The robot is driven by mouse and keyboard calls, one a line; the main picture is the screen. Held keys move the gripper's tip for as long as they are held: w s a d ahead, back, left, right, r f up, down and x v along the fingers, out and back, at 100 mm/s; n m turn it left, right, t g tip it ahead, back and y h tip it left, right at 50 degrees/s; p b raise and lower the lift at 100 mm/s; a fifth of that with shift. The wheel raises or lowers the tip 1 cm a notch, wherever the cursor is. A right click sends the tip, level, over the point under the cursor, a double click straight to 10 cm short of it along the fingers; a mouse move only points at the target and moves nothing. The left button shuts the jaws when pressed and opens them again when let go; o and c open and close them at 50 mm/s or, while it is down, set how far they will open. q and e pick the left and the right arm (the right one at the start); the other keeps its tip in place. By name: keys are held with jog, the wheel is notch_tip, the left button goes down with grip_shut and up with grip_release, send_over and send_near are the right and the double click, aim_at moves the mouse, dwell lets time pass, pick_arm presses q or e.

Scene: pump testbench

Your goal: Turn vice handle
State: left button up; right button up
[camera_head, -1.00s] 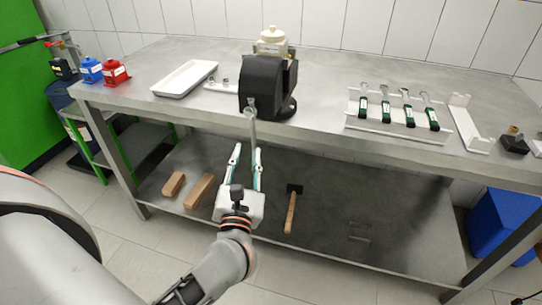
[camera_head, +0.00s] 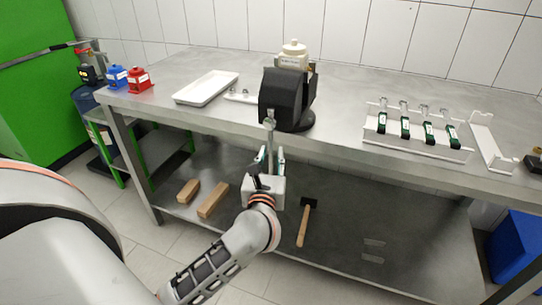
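The black vice (camera_head: 287,98) stands at the front edge of the metal workbench and holds a cream-coloured part with a round knob (camera_head: 293,56). Its grey handle (camera_head: 269,130) hangs down from the front, below the table edge. My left gripper (camera_head: 271,152) points up under the vice, with its fingers apart on either side of the lower part of the handle. I see space between the fingers; contact with the handle cannot be made out. The handle's lower end is partly hidden by my gripper and wrist. My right gripper is not in view.
A white rack (camera_head: 418,140) with several green-labelled items is at right. Wooden blocks (camera_head: 212,200) and a hammer (camera_head: 304,224) lie on the lower shelf.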

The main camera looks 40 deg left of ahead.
pick_arm(q)
grip_shut()
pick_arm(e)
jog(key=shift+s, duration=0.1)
pick_arm(q)
jog(key=shift+a, duration=0.1)
